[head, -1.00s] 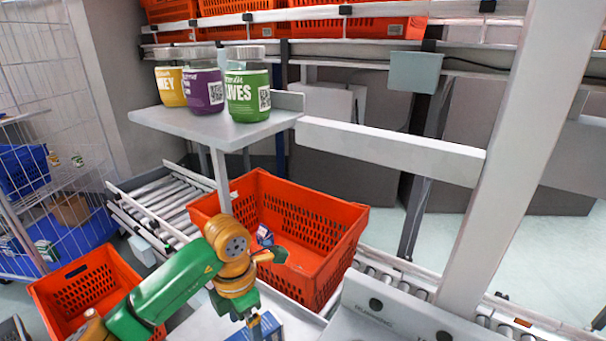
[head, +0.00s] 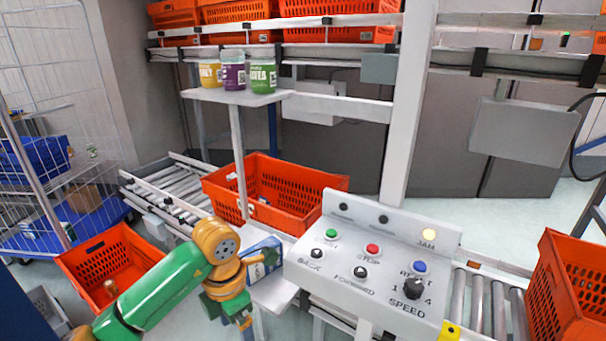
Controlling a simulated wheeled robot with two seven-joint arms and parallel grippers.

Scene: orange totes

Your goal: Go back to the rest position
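My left arm comes in from the lower left, green with an orange-yellow wrist. My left gripper (head: 257,289) looks open, its two fingers spread apart, with nothing seen between them. It is in front of a blue and white box (head: 262,246), which it partly covers. Whether they touch I cannot tell. My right gripper does not show.
A control panel (head: 345,268) with buttons and a knob stands to the gripper's right. Orange totes stand behind (head: 325,183), at the left (head: 112,262) and at the right edge (head: 575,290). Three jars, one of them green (head: 262,77), stand on a shelf (head: 215,96).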

